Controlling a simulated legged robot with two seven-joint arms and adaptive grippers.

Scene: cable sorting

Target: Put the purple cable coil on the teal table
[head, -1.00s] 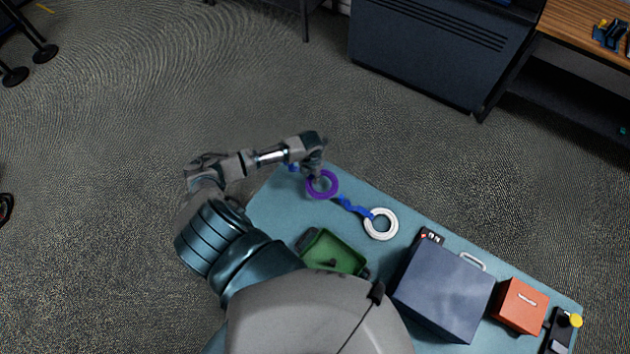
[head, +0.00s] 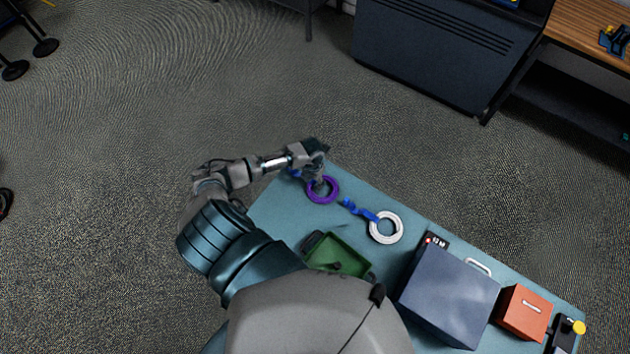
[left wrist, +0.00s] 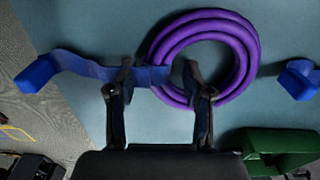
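The purple cable coil (head: 323,190) lies at the far left end of the teal table (head: 270,208). In the left wrist view the purple coil (left wrist: 245,45) appears flat on the teal surface. Whether the fingers touch the coil is unclear. My right gripper is not in view.
A blue strap (left wrist: 80,66) runs between the fingers to the coil. A white coil (head: 386,228) with another blue piece (head: 358,210) lies to the right. A green bin (head: 338,256), a dark blue case (head: 449,293) and an orange box (head: 524,312) stand farther right.

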